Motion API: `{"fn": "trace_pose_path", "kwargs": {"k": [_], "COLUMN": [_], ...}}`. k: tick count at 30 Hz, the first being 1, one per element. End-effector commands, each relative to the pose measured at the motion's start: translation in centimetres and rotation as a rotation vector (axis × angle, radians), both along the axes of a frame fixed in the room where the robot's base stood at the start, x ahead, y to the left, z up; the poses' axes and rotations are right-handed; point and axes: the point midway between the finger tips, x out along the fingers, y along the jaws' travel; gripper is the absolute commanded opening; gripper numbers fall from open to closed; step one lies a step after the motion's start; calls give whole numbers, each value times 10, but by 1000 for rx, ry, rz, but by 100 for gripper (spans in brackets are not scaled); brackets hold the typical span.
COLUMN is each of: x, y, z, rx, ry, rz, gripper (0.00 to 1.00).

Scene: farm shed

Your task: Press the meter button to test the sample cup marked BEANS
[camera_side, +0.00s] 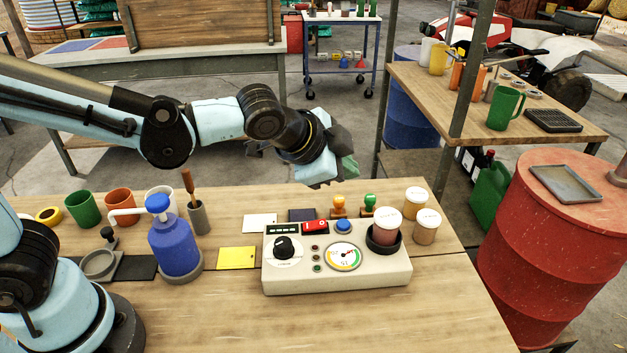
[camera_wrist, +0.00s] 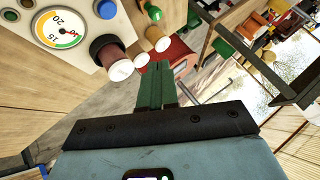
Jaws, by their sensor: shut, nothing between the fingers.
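The cream meter (camera_side: 335,277) sits on the wooden table, with a round coloured dial (camera_side: 343,257), a black knob (camera_side: 286,250), a red switch (camera_side: 315,226) and a blue button (camera_side: 343,226). The button also shows at the top of the wrist view (camera_wrist: 105,8). One white-lidded sample cup (camera_side: 388,208) stands in the meter's dark round well (camera_side: 383,241). Two more lidded cups, a rear one (camera_side: 415,204) and a front one (camera_side: 426,228), stand right of the meter. I cannot read the lid labels. My gripper (camera_side: 346,168) is shut and empty, above and behind the meter, apart from the button.
Behind the meter stand two stamps, orange (camera_side: 339,206) and green (camera_side: 369,203). Left are a blue pump bottle (camera_side: 175,245), a yellow pad (camera_side: 237,258) and several cups. A red drum (camera_side: 540,250) stands beyond the table's right edge. The table front is clear.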

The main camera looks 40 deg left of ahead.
Motion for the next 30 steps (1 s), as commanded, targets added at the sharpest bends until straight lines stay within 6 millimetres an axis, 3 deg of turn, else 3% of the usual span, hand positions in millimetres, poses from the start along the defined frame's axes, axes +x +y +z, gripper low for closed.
{"fn": "trace_pose_path", "kwargs": {"k": [18,30], "x": [1,0], "y": [0,0], "z": [-70,-86], "rx": [-1,-1], "ry": [0,0], "rz": [1,1], "gripper": [0,0]}}
